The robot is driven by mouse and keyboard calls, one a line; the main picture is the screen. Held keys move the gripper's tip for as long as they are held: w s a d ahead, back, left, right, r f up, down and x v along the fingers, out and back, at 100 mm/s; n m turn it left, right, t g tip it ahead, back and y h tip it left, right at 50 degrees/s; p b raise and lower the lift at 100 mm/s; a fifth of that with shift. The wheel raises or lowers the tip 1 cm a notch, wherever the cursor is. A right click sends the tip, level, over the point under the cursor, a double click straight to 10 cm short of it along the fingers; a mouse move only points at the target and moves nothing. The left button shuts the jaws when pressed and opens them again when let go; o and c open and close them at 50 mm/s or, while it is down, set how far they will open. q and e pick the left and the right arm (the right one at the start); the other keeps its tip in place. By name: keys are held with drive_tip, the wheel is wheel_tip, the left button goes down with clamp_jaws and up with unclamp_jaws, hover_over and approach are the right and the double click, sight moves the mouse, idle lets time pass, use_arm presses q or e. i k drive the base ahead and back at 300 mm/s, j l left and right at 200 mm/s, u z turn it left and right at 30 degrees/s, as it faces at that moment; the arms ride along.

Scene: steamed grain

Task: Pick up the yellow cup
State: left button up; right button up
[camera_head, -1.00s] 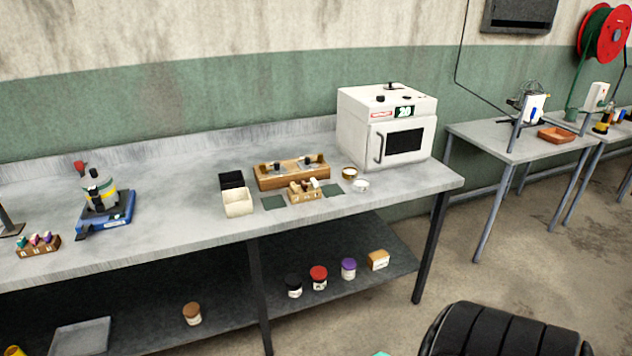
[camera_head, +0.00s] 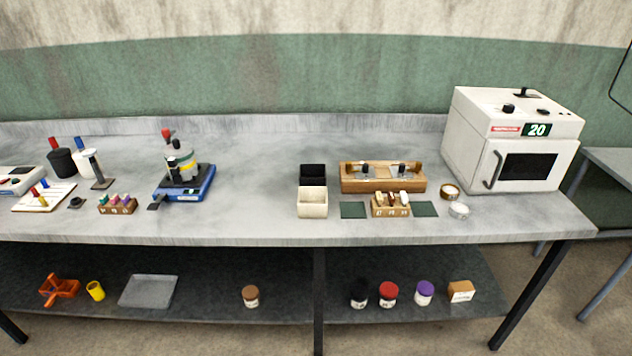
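The yellow cup (camera_head: 96,291) is on the lower shelf at the left, in the head view. It is small, seems slightly tilted, and sits between an orange holder and a grey tray. Neither of my grippers shows in the current view, so I cannot see whether they are open or shut.
The orange holder (camera_head: 60,290) is just left of the cup and the grey tray (camera_head: 148,291) just right. The table top (camera_head: 250,180) overhangs the shelf. A brown-lidded jar (camera_head: 250,296) stands further right. A white oven (camera_head: 515,140) is on the table's right end.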

sight(93, 287)
drive_tip(key=u, duration=1.55)
